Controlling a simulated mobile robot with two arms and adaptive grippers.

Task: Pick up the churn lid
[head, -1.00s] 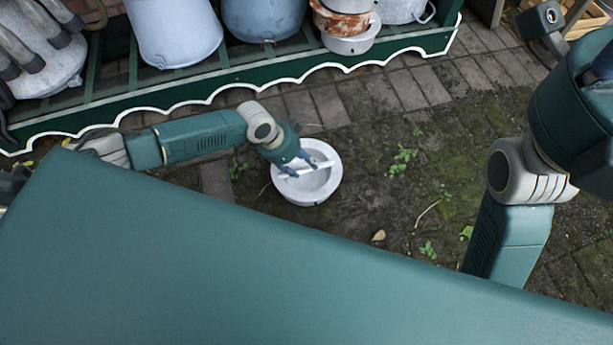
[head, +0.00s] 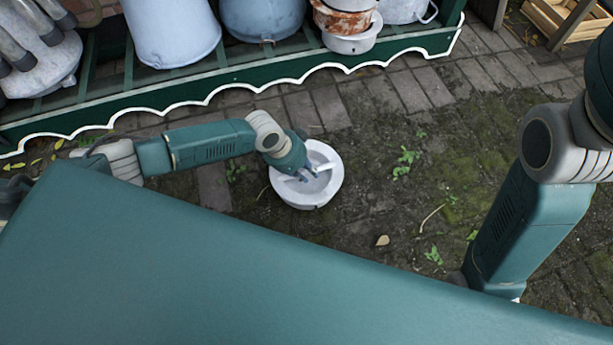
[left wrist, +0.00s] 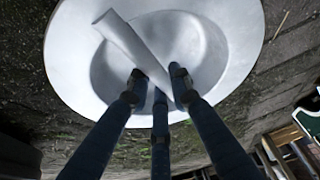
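The churn lid (head: 283,193) is a white round dish with a raised rim and a bar handle across its hollow. It lies on the ground below the shelf in the head view. My left gripper (head: 309,174) is over its hollow, at the handle, with its fingertips apart. In the left wrist view the lid (left wrist: 240,50) fills the upper middle. There the three dark fingers of the gripper (left wrist: 158,85) are spread around the lower end of the handle (left wrist: 128,42). Contact with the handle is unclear. My right gripper is outside the views.
A green shelf (head: 235,82) with a white scalloped edge runs along the top. It bears a large pale churn (head: 172,30), a blue-grey churn (head: 262,18) and a rusty pot (head: 342,20). Wooden crates (head: 565,18) stand at top right.

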